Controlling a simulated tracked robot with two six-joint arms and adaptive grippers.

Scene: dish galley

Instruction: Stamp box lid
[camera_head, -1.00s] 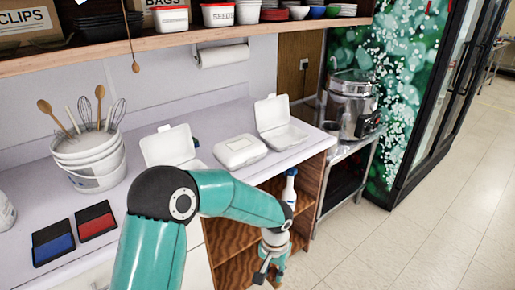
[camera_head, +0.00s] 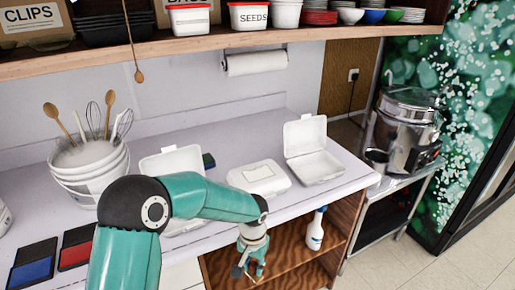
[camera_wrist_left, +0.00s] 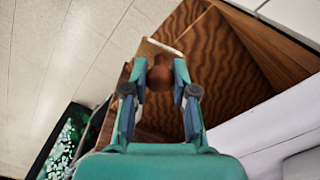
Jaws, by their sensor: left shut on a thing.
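My left gripper (camera_head: 250,264) hangs below the counter's front edge, in front of the open wooden shelf. In the left wrist view my left gripper (camera_wrist_left: 160,88) is shut on a stamp (camera_wrist_left: 160,75) with a round brown handle and a pale block end. A closed white box (camera_head: 258,177) with a pale rectangle on its lid sits on the counter. Open white boxes stand on either side, the left box (camera_head: 170,163) partly behind my arm, the right box (camera_head: 312,150) fully visible. Ink pads, blue (camera_head: 33,268) and red (camera_head: 76,252), lie at the front left. My right gripper is not in view.
A bucket of utensils (camera_head: 92,178) stands at the counter's left. A spray bottle (camera_head: 315,230) stands on the lower shelf. A steel pot (camera_head: 405,125) stands at the right. An overhead shelf (camera_head: 200,48) spans the top.

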